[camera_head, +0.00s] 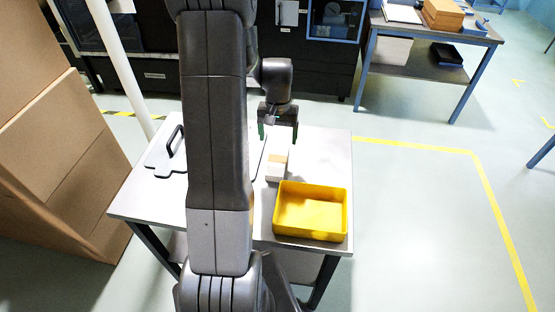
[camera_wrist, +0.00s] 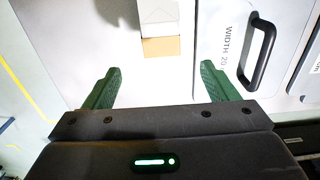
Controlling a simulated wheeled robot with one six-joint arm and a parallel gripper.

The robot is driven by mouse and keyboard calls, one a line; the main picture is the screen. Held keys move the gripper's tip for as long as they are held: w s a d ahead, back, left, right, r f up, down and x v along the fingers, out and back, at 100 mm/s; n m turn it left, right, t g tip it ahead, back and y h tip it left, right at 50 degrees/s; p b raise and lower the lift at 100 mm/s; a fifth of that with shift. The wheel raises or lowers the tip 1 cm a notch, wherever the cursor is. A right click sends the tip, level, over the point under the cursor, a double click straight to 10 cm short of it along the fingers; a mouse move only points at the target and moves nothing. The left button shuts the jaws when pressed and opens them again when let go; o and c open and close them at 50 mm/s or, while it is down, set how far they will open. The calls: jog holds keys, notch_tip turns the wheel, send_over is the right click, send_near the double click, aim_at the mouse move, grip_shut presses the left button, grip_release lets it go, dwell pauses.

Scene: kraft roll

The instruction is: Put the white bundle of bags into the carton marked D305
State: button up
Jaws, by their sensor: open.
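A small white block with a tan section (camera_head: 277,167), which looks like the white bundle of bags, lies on the table behind the yellow tray. In the wrist view the bundle (camera_wrist: 160,14) shows at the top middle, its tan part toward my gripper, its far end cut off by the frame. My gripper (camera_head: 278,132) is open, green fingers apart and empty, above the back of the table. In the wrist view my gripper (camera_wrist: 158,78) is lined up with the bundle but apart from it. No marking D305 is readable in either view.
A yellow tray (camera_head: 311,236) stands at the table's (camera_head: 334,150) front right. A plate lettered "WIDTH 20" (camera_wrist: 224,45) with a black handle lies beside the bundle. Large brown cartons (camera_head: 60,205) stand at the left. Open floor lies right of the table.

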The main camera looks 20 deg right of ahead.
send_over(278, 159)
notch_tip(278, 159, down, 5)
jog(key=shift+s+a+f, duration=0.1)
jog(key=shift+s, duration=0.05)
jog(key=shift+w+f+p, duration=0.2)
jog(key=shift+f+p, duration=0.7)
jog(key=shift+f, duration=1.65)
jog(key=c, duration=1.2)
jog(key=shift+r, duration=0.1)
